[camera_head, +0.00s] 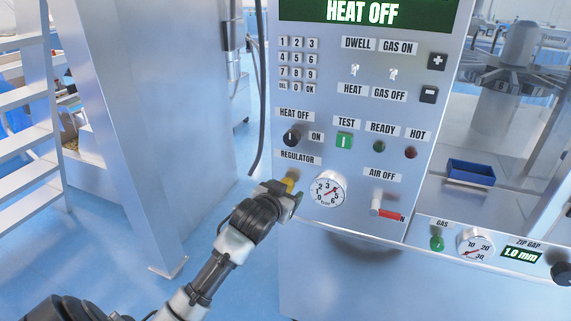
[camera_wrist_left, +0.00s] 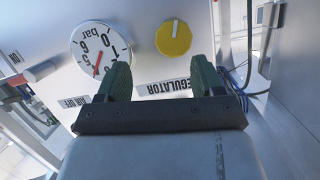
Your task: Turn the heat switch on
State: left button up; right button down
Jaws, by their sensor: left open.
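The heat switch is a black round knob (camera_head: 291,138) under the "HEAT OFF" label (camera_head: 294,115), with "ON" marked to its right. Its white mark looks about upright. The display (camera_head: 362,11) reads "HEAT OFF". My left gripper (camera_head: 290,191) is below the knob, close to the yellow regulator knob (camera_head: 289,179). In the left wrist view the green fingers (camera_wrist_left: 163,80) are spread with nothing between them. The yellow regulator knob (camera_wrist_left: 174,38) shows beyond the fingertips there, apart from them. The heat switch is not visible in the wrist view. My right gripper is not in view.
The pressure gauge (camera_head: 327,189) is right of the left gripper. The air valve with a red handle (camera_head: 389,214) sits further right, below "AIR OFF". The green test button (camera_head: 344,139) is right of the heat knob. A hanging cable (camera_head: 260,110) runs left of the panel.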

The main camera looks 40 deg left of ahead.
aim_at(290, 141)
pick_arm(q)
jog(key=s+r+t+y+b, duration=0.1)
jog(key=s+r+t+b, duration=0.3)
jog(key=r, duration=0.8)
jog(key=shift+g, duration=0.3)
jog(key=p+x, duration=0.1)
jog(key=x, duration=0.3)
jog(key=p+x, duration=0.1)
jog(key=x, duration=0.4)
jog(key=shift+w+d+r, duration=0.2)
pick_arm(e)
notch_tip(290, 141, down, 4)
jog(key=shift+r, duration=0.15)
